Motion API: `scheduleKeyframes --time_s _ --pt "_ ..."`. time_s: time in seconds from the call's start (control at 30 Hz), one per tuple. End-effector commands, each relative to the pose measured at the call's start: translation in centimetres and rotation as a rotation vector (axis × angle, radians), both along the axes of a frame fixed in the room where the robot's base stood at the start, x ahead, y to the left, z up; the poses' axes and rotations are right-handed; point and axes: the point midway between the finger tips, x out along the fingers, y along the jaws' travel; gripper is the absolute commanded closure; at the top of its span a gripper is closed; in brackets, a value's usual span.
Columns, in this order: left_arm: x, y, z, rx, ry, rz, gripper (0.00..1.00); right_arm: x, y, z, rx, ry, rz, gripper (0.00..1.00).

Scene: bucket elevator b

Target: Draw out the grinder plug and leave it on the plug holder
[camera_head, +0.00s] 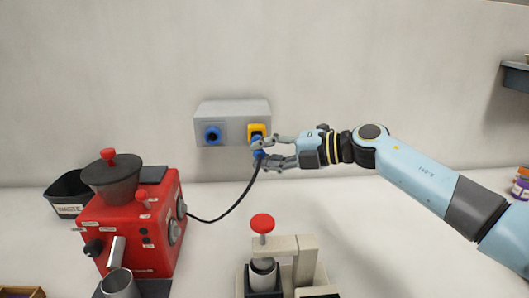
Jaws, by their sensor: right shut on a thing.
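The grinder plug (257,152) is blue, with a black cable running down to the red grinder (132,228) at the left. My right gripper (262,150) reaches in from the right and is shut on the plug. The plug is right at the yellow fitting (257,130) on the grey wall box (232,109); I cannot tell whether it is seated in it or apart from it. A round blue fitting (212,135) is on the box's left side. No part is clearly marked as the plug holder. My left gripper is not in view.
The black cable (237,205) hangs in a curve over the counter. A press with a red knob (262,223) stands at the front centre. A black waste bin (68,192) is behind the grinder. A metal cup (118,284) is in front of it. The counter right of the press looks clear.

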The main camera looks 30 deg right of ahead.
Motion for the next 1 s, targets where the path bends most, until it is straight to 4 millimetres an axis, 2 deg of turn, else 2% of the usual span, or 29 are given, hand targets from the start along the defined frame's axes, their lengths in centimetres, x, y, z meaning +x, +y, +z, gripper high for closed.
scheduleKeyframes --time_s 1.0 --pt "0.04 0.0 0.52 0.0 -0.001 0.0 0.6 0.0 0.02 0.11 -0.001 -0.005 0.0 1.0"
